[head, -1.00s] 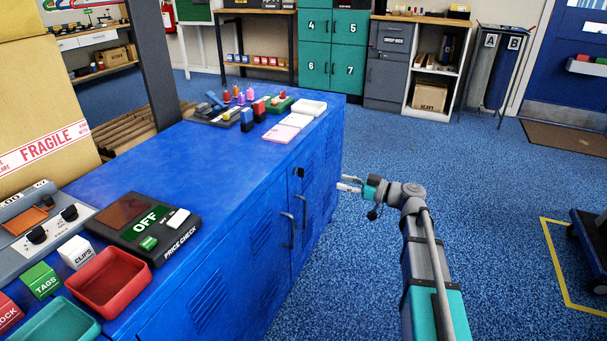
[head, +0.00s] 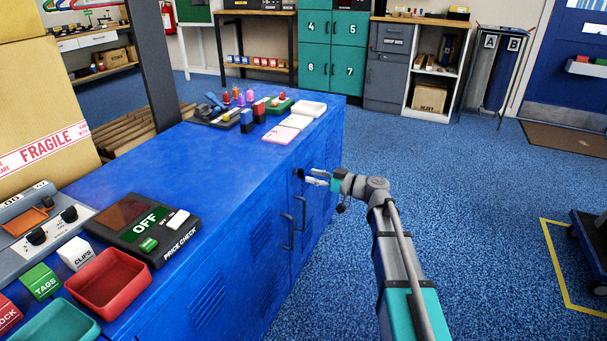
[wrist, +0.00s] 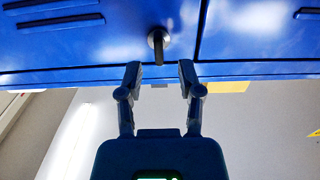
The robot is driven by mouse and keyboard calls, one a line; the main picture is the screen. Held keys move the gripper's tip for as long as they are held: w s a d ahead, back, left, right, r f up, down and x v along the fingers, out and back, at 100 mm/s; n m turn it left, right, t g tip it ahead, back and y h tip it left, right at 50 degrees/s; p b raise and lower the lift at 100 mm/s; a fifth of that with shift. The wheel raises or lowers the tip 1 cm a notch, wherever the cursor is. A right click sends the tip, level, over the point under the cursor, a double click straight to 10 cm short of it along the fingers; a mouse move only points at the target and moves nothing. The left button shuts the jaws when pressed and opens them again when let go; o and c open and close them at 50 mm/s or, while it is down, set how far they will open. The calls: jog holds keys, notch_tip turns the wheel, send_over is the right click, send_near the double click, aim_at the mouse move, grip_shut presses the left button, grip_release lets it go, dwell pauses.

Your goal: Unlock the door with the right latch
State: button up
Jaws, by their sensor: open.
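The blue cabinet (head: 215,160) has front doors with two dark pull handles, a left one (head: 288,231) and a right one (head: 301,211). A small dark latch (head: 299,173) sits high on the front, above the right handle. In the wrist view the latch (wrist: 157,42) is a round metal boss with a short grey lever, beside a door seam. My gripper (head: 314,177) is open and empty, close in front of the latch. In the wrist view its fingertips (wrist: 160,82) stand on either side of the lever's line, with the lever's end just ahead of them.
The cabinet top holds a price-check box (head: 147,228), a red tray (head: 108,280), pink and white trays and small coloured pieces. Blue floor (head: 430,190) is open to the right. A dark wheeled cart (head: 590,245) stands at the far right edge.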

aim_at(302, 173)
jog(key=shift+x, duration=2.1)
grip_shut()
